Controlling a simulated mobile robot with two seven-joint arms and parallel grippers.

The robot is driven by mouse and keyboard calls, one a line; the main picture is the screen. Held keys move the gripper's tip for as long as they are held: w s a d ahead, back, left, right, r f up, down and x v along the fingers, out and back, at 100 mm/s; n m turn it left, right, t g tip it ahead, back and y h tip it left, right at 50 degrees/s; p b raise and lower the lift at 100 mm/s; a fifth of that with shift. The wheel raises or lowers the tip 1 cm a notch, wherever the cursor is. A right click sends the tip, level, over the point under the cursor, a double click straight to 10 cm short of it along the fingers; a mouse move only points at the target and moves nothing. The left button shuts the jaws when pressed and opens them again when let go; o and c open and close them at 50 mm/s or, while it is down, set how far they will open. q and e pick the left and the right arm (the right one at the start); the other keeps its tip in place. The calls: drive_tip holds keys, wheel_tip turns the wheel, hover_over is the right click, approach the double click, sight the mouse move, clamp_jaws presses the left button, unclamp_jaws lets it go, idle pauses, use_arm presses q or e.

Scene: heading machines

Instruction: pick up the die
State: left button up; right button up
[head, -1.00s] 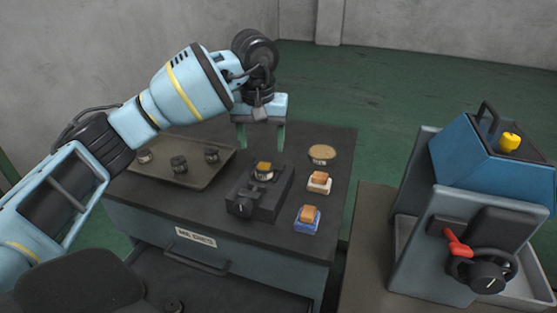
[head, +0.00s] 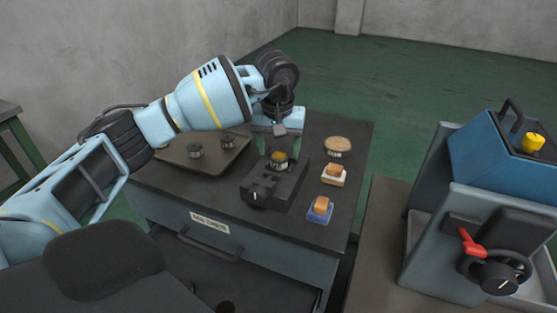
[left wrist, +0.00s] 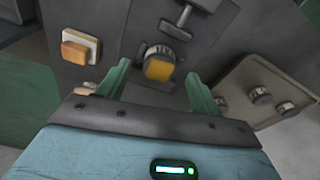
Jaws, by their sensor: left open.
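A round metal die (head: 279,165) with an orange-yellow top sits in a dark vise-like block (head: 262,190) on the cabinet top. It also shows in the left wrist view (left wrist: 160,60), ahead of the fingers and roughly centred between them. My left gripper (head: 277,150) points down over the die, its green fingers apart, and nothing is held. In the left wrist view the fingers (left wrist: 158,80) lie either side of the die's line. I cannot tell whether they reach down to its sides. My right gripper is not in view.
A tray (head: 205,170) with dark round pieces lies left of the block. A white block (head: 333,180) and a blue block (head: 319,214) with orange-brown tops, and a round tan-topped piece (head: 338,144), lie right. A blue machine (head: 495,155) stands further right.

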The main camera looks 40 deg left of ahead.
use_arm(q)
drive_tip(key=shift+w+a+f, duration=0.1)
drive_tip(key=shift+w+f, duration=0.1)
drive_tip(key=shift+f, duration=0.75)
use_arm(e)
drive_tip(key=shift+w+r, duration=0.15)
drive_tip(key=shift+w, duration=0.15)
use_arm(q)
drive_tip(key=c, duration=1.3)
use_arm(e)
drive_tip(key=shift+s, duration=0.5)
use_arm(q)
drive_tip(key=shift+r, duration=0.1)
